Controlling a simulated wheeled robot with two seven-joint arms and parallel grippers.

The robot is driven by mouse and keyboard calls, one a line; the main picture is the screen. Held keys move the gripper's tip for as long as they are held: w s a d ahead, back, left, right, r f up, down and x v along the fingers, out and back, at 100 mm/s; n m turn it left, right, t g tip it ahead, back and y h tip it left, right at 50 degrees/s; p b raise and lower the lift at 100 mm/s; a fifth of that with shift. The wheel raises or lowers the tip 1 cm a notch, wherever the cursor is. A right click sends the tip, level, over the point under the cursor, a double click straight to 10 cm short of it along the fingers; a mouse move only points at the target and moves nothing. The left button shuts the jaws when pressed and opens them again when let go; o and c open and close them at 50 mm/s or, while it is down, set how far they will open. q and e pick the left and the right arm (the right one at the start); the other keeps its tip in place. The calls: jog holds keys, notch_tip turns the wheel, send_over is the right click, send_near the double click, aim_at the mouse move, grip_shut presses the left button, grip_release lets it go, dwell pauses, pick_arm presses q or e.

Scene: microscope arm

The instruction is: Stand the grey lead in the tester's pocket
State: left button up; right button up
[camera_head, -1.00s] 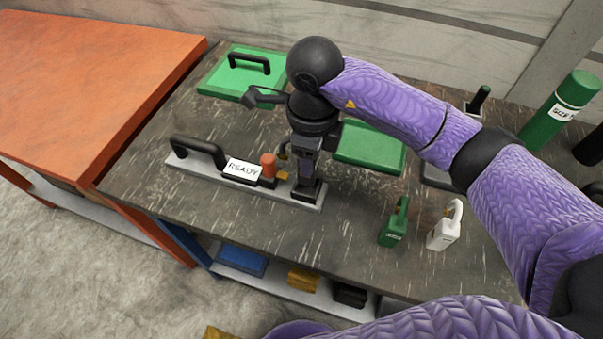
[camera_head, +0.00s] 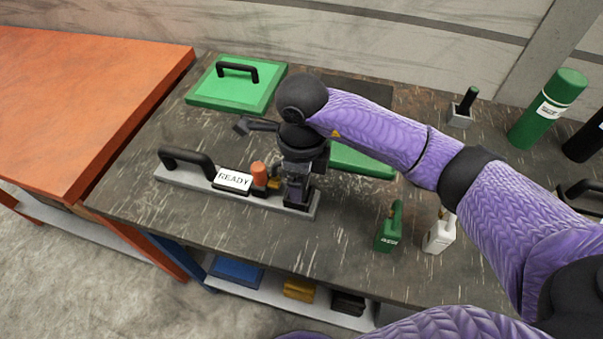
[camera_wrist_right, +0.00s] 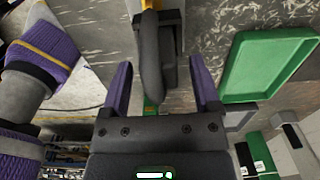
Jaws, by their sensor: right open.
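The tester (camera_head: 185,180) is a long grey bar with a black handle, a READY plate and an orange knob, on the dark bench. A dark block (camera_head: 297,205) sits at its right end. My right gripper (camera_head: 298,185) points down over that end, open. In the right wrist view, a dark grey rounded piece (camera_wrist_right: 150,60), probably the lead, lies between the spread purple fingers of the gripper (camera_wrist_right: 160,85), beside a black block (camera_wrist_right: 170,62). I cannot tell whether it touches either finger or is in the pocket. My left gripper is out of view.
A green padlock (camera_head: 388,232) and a white padlock (camera_head: 438,236) stand at the front right. A green lid (camera_head: 228,95) with a handle lies at the back left. A green tray (camera_head: 365,162) is behind my arm. Green cylinder (camera_head: 548,108) back right.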

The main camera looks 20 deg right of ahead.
notch_tip(320, 180, up, 12)
jog(key=p, duration=0.2)
jog(key=shift+r+p, duration=0.15)
jog(key=shift+p, duration=0.2)
